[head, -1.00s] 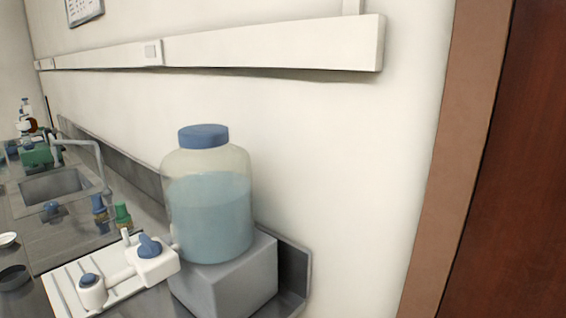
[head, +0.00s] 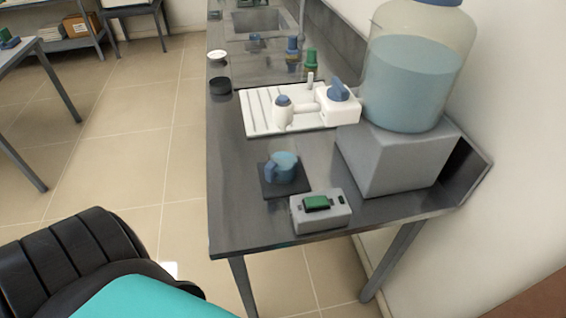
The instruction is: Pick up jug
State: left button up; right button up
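A small clear jug (head: 283,166) with a blue handle on its left side and bluish contents stands upright on a dark square plate (head: 287,187) near the front of the grey bench. A large round carboy (head: 408,85) of pale blue liquid stands on a grey block to the right, its blue cap cut off by the top edge. Neither of my grippers shows in the head view, and nothing touches the jug.
A grey box with a green top (head: 320,211) sits at the bench's front edge, close to the jug. A white ribbed tray with a tap-like fitting (head: 262,112) lies behind it. The bench (head: 232,190) is bare left of the jug. A black and teal chair (head: 75,262) is at lower left.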

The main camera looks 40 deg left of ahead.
aim_at(281, 169)
jog(key=k+j, duration=0.15)
jog(key=j, duration=0.2)
jog(key=k+j, duration=0.1)
jog(key=j, duration=0.3)
jog(key=k+j+u, duration=0.1)
jog(key=j, duration=0.25)
jog(key=k+j, duration=0.15)
jog(key=j, duration=0.25)
